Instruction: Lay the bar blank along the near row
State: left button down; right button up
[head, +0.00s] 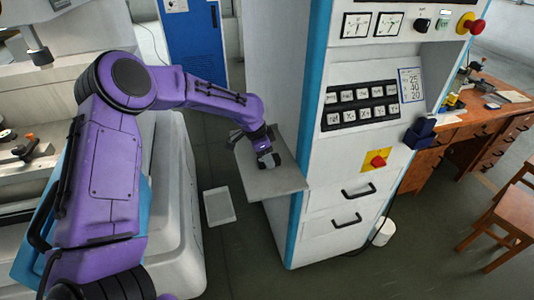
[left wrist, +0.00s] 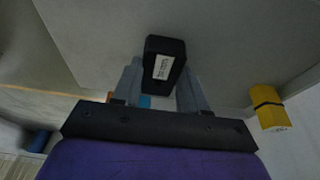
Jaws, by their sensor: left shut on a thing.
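My left gripper (head: 266,158) is over the small grey shelf (head: 282,184) on the side of the white machine cabinet. In the left wrist view, my left gripper (left wrist: 158,88) is shut on a dark block (left wrist: 164,62) with a white printed label. The block's far end points at the pale surface beyond; I cannot tell whether it touches it. I cannot tell if this block is the bar blank, as only its labelled end shows. No near row can be made out. My right gripper is in neither view.
The control cabinet (head: 345,155) rises right beside the shelf, with knobs and drawers. A yellow cylinder with a black band (left wrist: 268,108) is to the right in the left wrist view. A white tray (head: 219,206) lies on the floor. A wooden desk (head: 480,110) stands far right.

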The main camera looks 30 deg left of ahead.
pick_arm(q)
jog(key=shift+f, duration=0.15)
jog(key=c, duration=0.6)
grip_release()
jog(key=shift+s, duration=0.1)
